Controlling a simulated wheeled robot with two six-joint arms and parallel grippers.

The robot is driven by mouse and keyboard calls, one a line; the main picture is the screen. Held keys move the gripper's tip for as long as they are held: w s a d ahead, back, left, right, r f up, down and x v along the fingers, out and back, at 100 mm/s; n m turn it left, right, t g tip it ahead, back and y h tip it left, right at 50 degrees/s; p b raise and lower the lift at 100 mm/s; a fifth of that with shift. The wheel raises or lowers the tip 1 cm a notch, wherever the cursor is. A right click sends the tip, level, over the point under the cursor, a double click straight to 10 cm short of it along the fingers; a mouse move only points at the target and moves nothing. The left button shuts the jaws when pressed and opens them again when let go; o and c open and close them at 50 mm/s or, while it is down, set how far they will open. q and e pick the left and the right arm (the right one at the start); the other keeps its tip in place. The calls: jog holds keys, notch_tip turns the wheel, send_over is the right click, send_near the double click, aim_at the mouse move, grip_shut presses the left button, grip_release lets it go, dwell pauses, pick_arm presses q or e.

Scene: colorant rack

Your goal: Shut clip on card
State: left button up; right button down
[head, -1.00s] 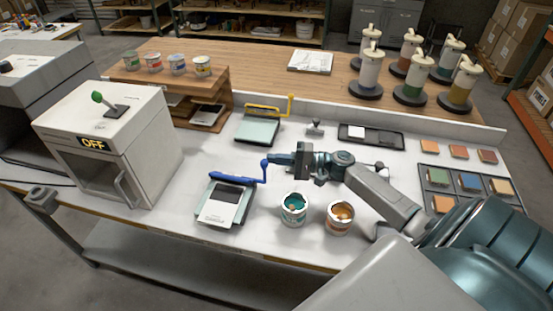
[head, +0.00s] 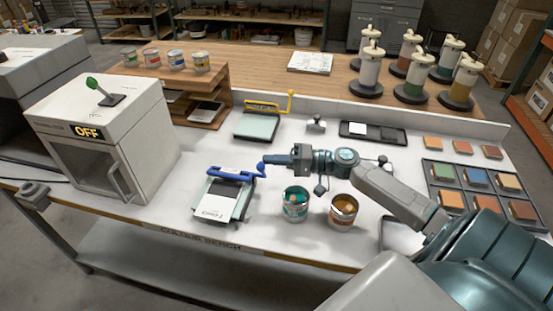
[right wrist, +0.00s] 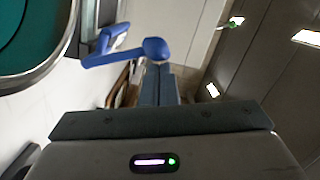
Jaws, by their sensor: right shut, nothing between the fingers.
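The blue clip (head: 235,175) lies across the top of a teal board (head: 242,204) on the white bench. A pale card (head: 216,204) with a dark upper band is on the board, beneath the clip's bar. The clip's crank-like handle ends in a blue knob at the right. My right gripper (head: 272,161) is shut and empty, its tips at or right beside this knob; contact is unclear. In the right wrist view the blue handle and knob (right wrist: 155,50) show just beyond the shut fingers (right wrist: 160,85). My left gripper is not in view.
A teal paint can (head: 295,204) and an orange one (head: 342,210) stand just right of the board. A second board with a yellow clip (head: 268,107) is behind. A white oven marked OFF (head: 105,135) stands left. Colour samples (head: 475,180) lie at right.

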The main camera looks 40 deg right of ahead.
jog(key=shift+s+a+f+n+b, duration=0.25)
jog(key=shift+s+a+n+b, duration=0.25)
jog(key=shift+n+b, duration=0.1)
jog(key=shift+s+a+f+n+b, duration=0.2)
jog(key=shift+s+a+n+b, duration=0.2)
jog(key=shift+n+b, duration=0.2)
jog(key=shift+a, duration=0.15)
jog(key=shift+r, duration=0.1)
